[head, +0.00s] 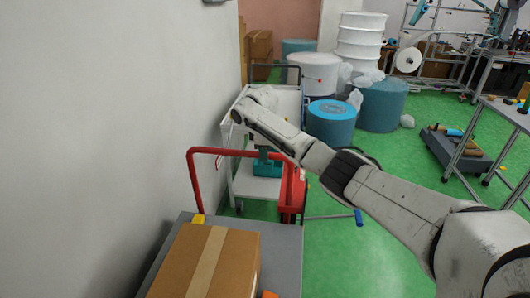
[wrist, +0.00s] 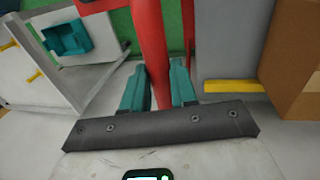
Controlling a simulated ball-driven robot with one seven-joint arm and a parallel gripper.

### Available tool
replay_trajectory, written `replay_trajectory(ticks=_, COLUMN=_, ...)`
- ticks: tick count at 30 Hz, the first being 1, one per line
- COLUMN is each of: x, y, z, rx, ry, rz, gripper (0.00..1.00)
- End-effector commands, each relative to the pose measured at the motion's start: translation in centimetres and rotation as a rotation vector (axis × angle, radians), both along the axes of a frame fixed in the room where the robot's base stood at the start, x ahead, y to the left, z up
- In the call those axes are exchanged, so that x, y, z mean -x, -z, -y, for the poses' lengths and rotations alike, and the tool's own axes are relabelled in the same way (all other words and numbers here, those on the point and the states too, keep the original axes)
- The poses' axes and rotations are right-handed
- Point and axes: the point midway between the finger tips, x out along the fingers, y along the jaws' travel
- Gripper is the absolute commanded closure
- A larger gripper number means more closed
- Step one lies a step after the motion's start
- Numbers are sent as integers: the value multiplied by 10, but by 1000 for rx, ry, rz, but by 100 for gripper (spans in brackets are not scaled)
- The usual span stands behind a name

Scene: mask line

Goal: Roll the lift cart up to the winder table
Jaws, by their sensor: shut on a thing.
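The lift cart has a red handle (head: 191,172) and a grey platform (head: 285,262) at the lower left of the head view. A cardboard box (head: 209,262) with a tape strip lies on the platform. In the wrist view my gripper (wrist: 160,72) has its teal fingers on both sides of the red handle bar (wrist: 148,35), shut on it. In the head view my arm reaches over to the handle and largely hides the grip. A metal-framed table (head: 505,110), possibly the winder table, stands at the right edge, away from the cart.
A white trolley (head: 256,186) with a teal bin (head: 267,168) stands just beyond the handle. A white wall (head: 110,130) runs close along the left. Blue rolls (head: 331,121) stand at the back. A low dark platform (head: 455,150) is at right. Green floor between is mostly clear.

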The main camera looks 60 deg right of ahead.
Motion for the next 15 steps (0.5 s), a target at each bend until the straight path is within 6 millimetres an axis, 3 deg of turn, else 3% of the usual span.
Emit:
replay_trajectory(ticks=4, x=1, y=3, z=-4, rx=-11, ry=-2, rz=-8, gripper=100)
replay_trajectory(ticks=5, x=1, y=3, z=-4, rx=-12, ry=-2, rz=-9, gripper=71)
replay_trajectory(ticks=12, x=0, y=2, z=-3, rx=-9, ry=-2, rz=-6, gripper=48)
replay_trajectory(ticks=15, x=1, y=2, z=-3, rx=-7, ry=-1, rz=-5, gripper=48)
